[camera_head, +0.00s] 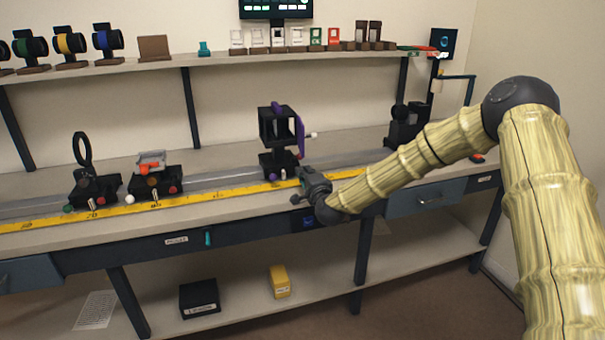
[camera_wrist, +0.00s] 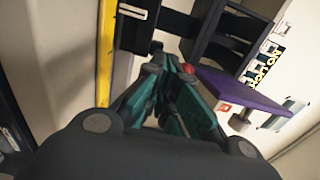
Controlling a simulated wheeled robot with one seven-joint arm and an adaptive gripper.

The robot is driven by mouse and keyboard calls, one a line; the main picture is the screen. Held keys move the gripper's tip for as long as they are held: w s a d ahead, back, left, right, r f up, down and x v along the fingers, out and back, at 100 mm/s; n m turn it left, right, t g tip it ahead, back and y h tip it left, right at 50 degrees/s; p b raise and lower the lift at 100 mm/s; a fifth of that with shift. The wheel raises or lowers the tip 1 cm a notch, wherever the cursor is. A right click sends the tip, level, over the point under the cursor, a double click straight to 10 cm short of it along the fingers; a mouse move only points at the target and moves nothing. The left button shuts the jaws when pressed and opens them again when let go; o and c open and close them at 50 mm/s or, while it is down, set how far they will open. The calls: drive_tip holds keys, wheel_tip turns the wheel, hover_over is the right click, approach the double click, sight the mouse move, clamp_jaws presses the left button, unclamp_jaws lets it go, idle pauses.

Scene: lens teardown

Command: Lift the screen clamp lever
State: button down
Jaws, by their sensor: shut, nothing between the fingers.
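The screen carrier (camera_head: 276,163) stands on the bench rail at mid-bench, with a dark box-like frame (camera_head: 274,125) and a purple panel (camera_head: 299,135) on its right side. The purple panel also shows in the wrist view (camera_wrist: 245,93). A small pale piece (camera_head: 283,174) sits low on the carrier's front; I cannot tell if it is the clamp lever. My gripper (camera_head: 301,186) is just right of and in front of the carrier's base. In the wrist view its teal fingers (camera_wrist: 170,65) are shut and empty, close beside a red knob (camera_wrist: 187,69).
A yellow ruler (camera_head: 180,198) runs along the bench front. Two more carriers, one with a ring (camera_head: 82,150) and one with an orange part (camera_head: 150,167), stand to the left. A dark unit (camera_head: 403,130) stands at right. A shelf (camera_head: 215,60) of parts hangs above.

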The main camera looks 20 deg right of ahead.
drive_tip(key=shift+s+f, duration=0.15)
drive_tip(key=shift+s, duration=0.8)
drive_tip(key=shift+s+f, duration=0.1)
drive_tip(key=shift+s, duration=0.85)
